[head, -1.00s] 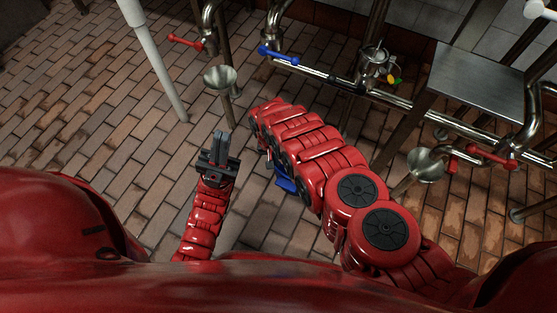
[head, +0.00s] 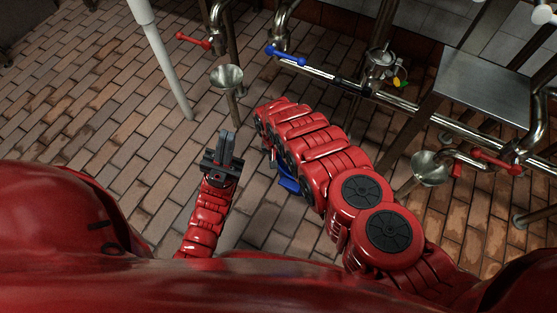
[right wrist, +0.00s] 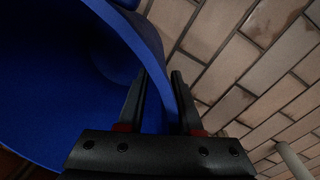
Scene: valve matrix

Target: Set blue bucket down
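The blue bucket (head: 290,185) is mostly hidden behind my right arm in the head view; only a small blue part shows. In the right wrist view the bucket (right wrist: 50,75) fills the left side, with its open inside toward the camera. My right gripper (right wrist: 160,80) has one finger on each side of the bucket's wall and is shut on it. The right gripper is hidden in the head view. My left gripper (head: 228,135) is empty, its two fingers close together, above the floor left of the bucket. The bucket's bottom is not in view.
Brick floor (head: 90,125) is clear at the left. A metal funnel (head: 227,78) stands ahead, and another funnel (head: 430,167) is at the right. A white pole (head: 165,65), pipes with a blue-handled valve (head: 287,56) and a metal table (head: 485,85) stand beyond.

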